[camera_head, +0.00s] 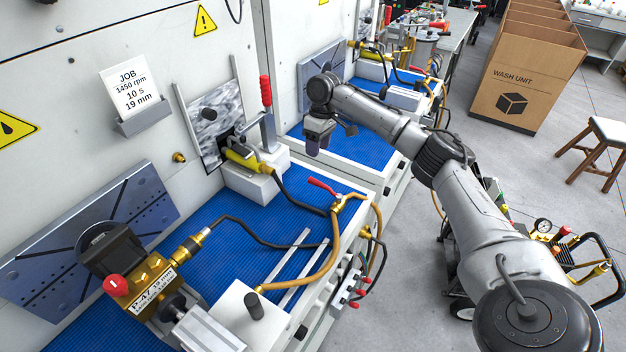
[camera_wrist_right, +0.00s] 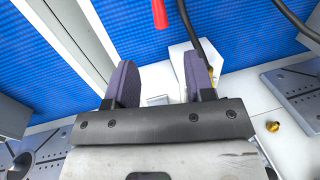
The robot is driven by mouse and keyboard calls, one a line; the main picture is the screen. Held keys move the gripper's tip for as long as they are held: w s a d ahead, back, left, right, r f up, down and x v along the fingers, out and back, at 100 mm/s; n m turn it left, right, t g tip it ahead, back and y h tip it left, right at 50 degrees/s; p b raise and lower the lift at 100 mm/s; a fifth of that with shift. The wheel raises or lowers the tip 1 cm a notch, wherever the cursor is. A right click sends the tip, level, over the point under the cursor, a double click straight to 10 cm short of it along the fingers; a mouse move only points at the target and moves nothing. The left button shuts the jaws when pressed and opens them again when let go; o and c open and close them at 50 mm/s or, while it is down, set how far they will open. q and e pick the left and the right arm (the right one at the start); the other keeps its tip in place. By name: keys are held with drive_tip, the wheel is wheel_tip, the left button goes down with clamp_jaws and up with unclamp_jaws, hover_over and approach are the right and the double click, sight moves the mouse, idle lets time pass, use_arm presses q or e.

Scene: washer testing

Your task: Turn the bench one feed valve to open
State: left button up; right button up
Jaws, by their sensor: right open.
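The bench one feed valve, a brass valve (camera_head: 344,203) with a red lever (camera_head: 323,187), sits at the right front corner of the near bench. The lever slants up to the left, off the line of the yellow hose. My right gripper (camera_head: 313,150) hangs above and behind the valve, apart from it. Its purple-grey fingers stand apart in the right wrist view (camera_wrist_right: 155,82), with nothing between them. A red handle (camera_wrist_right: 160,13) shows at the top of that view; I cannot tell which handle it is. My left gripper is not in view.
On the near bench, a clamp with a tall red handle (camera_head: 265,91) stands on a white block behind the valve. A brass pump unit (camera_head: 152,287) stands at the near left. A similar bench (camera_head: 345,143) lies beyond. Hoses hang around the valve.

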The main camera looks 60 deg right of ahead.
sight(324, 188)
drive_tip(key=f, duration=0.3)
drive_tip(key=a+f+b, duration=0.1)
drive_tip(key=f, duration=0.5)
drive_tip(key=shift+a+b, duration=0.4)
drive_tip(key=shift+a+f, duration=0.25)
drive_tip(key=shift+f, duration=0.75)
drive_tip(key=shift+c, duration=0.2)
clamp_jaws()
